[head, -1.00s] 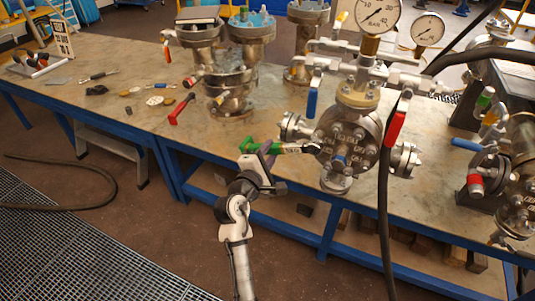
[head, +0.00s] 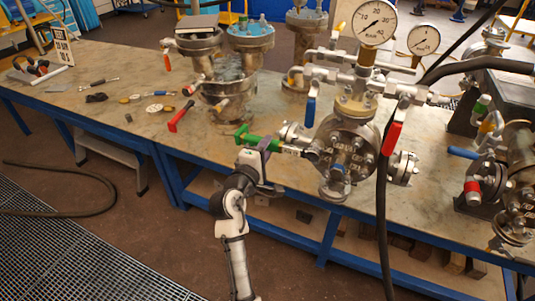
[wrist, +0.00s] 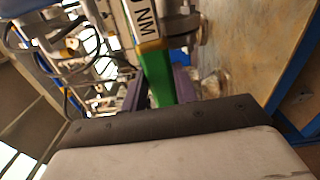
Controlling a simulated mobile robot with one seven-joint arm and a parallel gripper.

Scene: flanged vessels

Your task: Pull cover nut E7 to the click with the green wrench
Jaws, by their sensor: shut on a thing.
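The green wrench (head: 262,142) lies roughly level, its head end reaching the flanged cover (head: 346,150) of the middle vessel. My gripper (head: 265,146) is shut on the wrench's green handle, left of the vessel. In the wrist view the green wrench (wrist: 155,65) runs up from my gripper (wrist: 172,90), with a white label ending in "NM" on it. Nuts ring the cover, but their tags are too small to read, so I cannot tell which is E7. The wrench's head appears to be at a nut on the cover's left side; the exact fit is not clear.
A red-handled tool (head: 180,116) lies on the bench (head: 130,80) left of the vessel. Pressure gauges (head: 376,22) and valves with a blue lever (head: 311,110) and red lever (head: 391,138) rise above. A black hose (head: 382,220) hangs in front, right of the cover.

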